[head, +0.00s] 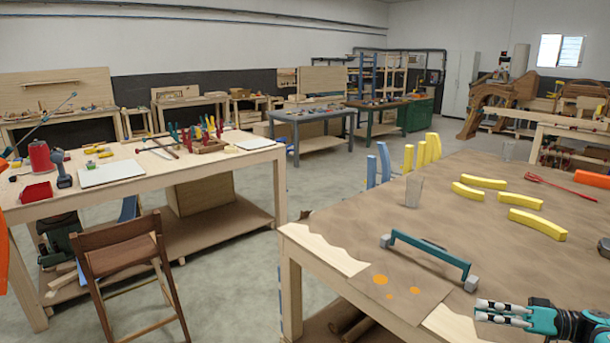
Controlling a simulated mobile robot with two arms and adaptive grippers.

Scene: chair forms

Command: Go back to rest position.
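My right gripper (502,313) shows at the bottom right, its teal wrist coming in from the right edge. Its two pale fingers with dark bands point left. They lie side by side, close together, with nothing seen between them. It is over the brown-topped near table (345,225), close to its front edge. My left gripper is not in view.
A teal bar with grey ends (430,252) lies left of my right gripper. Yellow curved pieces (537,223), a grey cup (413,190) and a red tool (560,187) are farther back. A wooden chair (122,255) stands at left; floor shows between the tables.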

